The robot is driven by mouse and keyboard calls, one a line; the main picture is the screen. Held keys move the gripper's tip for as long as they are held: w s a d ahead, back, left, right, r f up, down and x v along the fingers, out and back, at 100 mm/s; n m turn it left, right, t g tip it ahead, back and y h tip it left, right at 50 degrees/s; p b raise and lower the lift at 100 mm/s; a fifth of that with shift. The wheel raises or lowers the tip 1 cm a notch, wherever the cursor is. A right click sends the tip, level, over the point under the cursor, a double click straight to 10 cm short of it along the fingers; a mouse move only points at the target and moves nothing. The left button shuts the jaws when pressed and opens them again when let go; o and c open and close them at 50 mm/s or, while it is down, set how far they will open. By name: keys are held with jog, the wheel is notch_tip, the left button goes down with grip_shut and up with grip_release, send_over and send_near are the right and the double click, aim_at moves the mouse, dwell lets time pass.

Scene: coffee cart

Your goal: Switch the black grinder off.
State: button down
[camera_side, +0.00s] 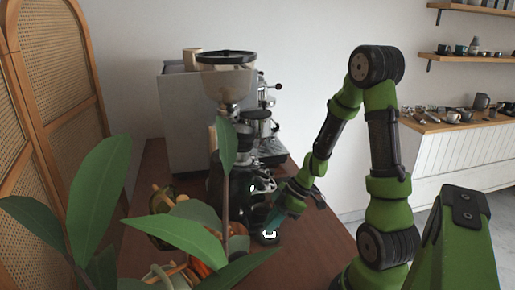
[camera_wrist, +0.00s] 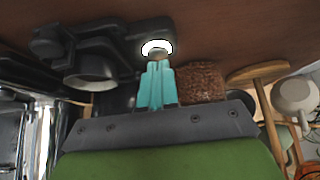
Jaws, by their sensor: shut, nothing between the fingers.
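The black grinder (camera_side: 228,185) stands on the brown counter, with a clear hopper (camera_side: 226,86) on top; plant leaves hide part of it. A button with a glowing white ring sits low on the front of its base (camera_side: 268,234). The ring (camera_wrist: 157,46) is also lit in the wrist view, at the top centre. My gripper (camera_side: 275,222) is low in front of the grinder, close to the button. In the wrist view its teal fingers (camera_wrist: 157,66) are together and empty, with the tips overlapping the ring's lower edge. I cannot tell whether they touch it.
A silver espresso machine (camera_side: 185,115) stands behind the grinder. A leafy plant (camera_side: 165,235) fills the front left of the side view. A container of brown beans (camera_wrist: 203,80) is right of my fingers in the wrist view. Bare counter (camera_side: 310,245) shows at right.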

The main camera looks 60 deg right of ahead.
jog(key=shift+f, duration=0.25)
jog(key=shift+r, duration=2.8)
jog(key=s+a+r+m+t+h, duration=0.1)
jog(key=s+a+r+m, duration=0.1)
jog(key=a+r+m, duration=0.4)
jog(key=s+a+r+m+t+h, duration=0.1)
jog(key=s+a+r+m, duration=0.2)
jog(key=a+r+m, duration=0.4)
notch_tip(320, 180, up, 3)
jog(key=shift+a+f+h, duration=0.1)
jog(key=shift+a+h, duration=0.1)
jog(key=shift+h, duration=0.2)
